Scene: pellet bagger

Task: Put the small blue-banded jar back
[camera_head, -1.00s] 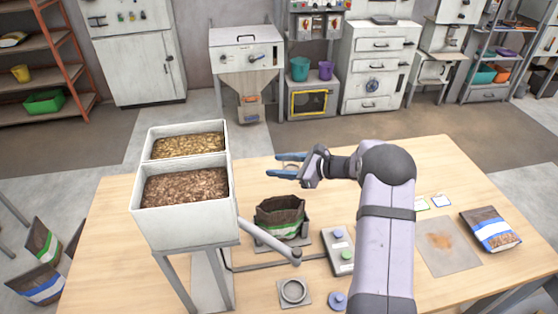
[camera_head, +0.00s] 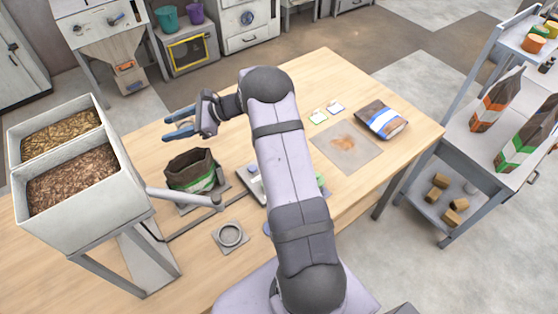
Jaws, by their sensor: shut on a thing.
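My gripper (camera_head: 180,125), with blue fingers, is at the far-left part of the table, above and just behind an open dark bag with a green band (camera_head: 192,172). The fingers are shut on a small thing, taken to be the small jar. It is mostly hidden between them, and I cannot make out its blue band. A grey round ring on a square plate (camera_head: 230,236) stands empty on the near side of the table.
A blue-banded bag (camera_head: 382,119) and a stained grey mat (camera_head: 346,148) lie at right. A cart (camera_head: 490,155) with bags stands beyond the table.

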